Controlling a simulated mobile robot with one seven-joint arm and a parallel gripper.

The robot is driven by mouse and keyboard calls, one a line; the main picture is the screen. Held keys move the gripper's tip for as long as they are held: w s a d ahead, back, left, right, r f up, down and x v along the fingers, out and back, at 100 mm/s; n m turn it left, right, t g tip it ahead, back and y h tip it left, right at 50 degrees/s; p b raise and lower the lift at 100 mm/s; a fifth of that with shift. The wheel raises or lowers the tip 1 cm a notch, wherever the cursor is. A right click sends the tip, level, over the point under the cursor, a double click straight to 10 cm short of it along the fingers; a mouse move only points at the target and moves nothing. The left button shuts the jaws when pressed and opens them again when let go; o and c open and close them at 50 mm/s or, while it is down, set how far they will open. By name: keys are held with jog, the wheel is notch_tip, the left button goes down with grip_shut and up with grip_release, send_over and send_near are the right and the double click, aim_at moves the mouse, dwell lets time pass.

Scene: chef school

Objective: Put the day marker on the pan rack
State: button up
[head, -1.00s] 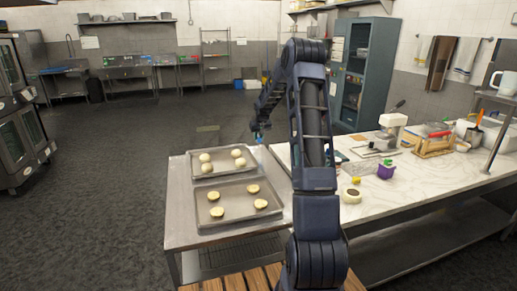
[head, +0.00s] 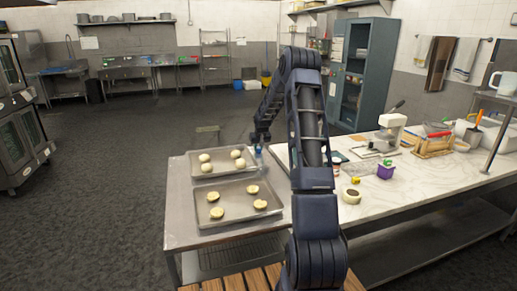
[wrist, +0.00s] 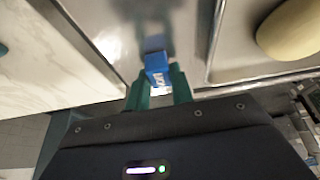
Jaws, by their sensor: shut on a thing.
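The day marker appears to be the small blue block with white lettering (wrist: 157,70), held between the green fingertips of my gripper (wrist: 160,84) in the wrist view. My gripper is shut on it, above bare steel. In the head view my gripper (head: 259,142) is at the right side of the back baking tray, near the seam between the steel table and the marble counter. A steel table (head: 185,230) carries the trays and has a wire shelf (head: 225,258) beneath. A wire rack (head: 214,62) stands against the far wall. I cannot tell which is the pan rack.
The back tray (head: 205,174) and front tray (head: 235,188) hold several pale dough pieces. The marble counter (head: 400,190) at right holds a purple tub (head: 385,171), a tape roll (head: 351,194) and a white mixer (head: 391,130). Bare steel lies beside the trays.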

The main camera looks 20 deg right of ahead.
jog(key=o, duration=1)
jog(key=s+a+r, duration=0.2)
jog(key=s+r, duration=0.6)
jog(key=r, duration=0.3)
jog(key=s+a+r, duration=0.3)
jog(key=s+r, duration=0.6)
jog(key=r, duration=0.2)
jog(key=s+a+r, duration=0.2)
jog(key=s, duration=0.7)
jog(key=s+a+r, duration=0.1)
jog(key=s+r, duration=0.2)
jog(key=s, duration=0.6)
jog(key=s+a+r, duration=0.2)
jog(key=s, duration=0.7)
jog(key=s+f, duration=0.1)
jog(key=s, duration=0.3)
jog(key=s+f, duration=0.1)
jog(key=s, duration=0.4)
jog(key=s+a+f, duration=0.1)
jog(key=s, duration=0.4)
jog(key=shift+s+f, duration=0.1)
jog(key=shift+s, duration=0.1)
